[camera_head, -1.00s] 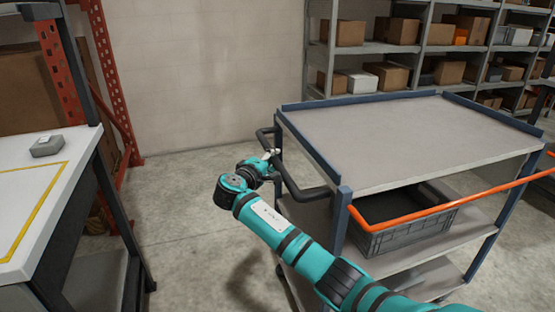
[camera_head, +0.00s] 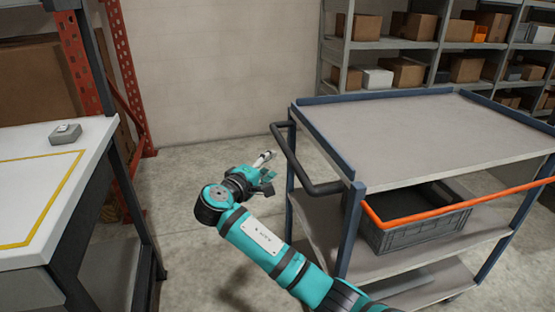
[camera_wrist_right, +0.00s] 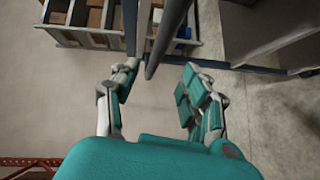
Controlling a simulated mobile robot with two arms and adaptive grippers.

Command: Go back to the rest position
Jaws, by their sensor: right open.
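My right gripper (camera_head: 264,168) is in the head view at the end of my teal right arm, just left of the cart's black push handle (camera_head: 300,165). In the right wrist view my right gripper (camera_wrist_right: 155,90) has its two fingers spread apart with nothing between them. A dark bar, apparently the handle, passes beyond the fingertips in that view; the gripper looks clear of it. The grey cart (camera_head: 430,130) stands at the right with a bare top. My left gripper is not in view.
A white table (camera_head: 95,150) with a yellow outline and a small grey device (camera_head: 65,133) stands at the left. A grey crate (camera_head: 415,235) sits on the cart's middle shelf. Shelves with boxes (camera_head: 405,70) line the back. Open floor lies between table and cart.

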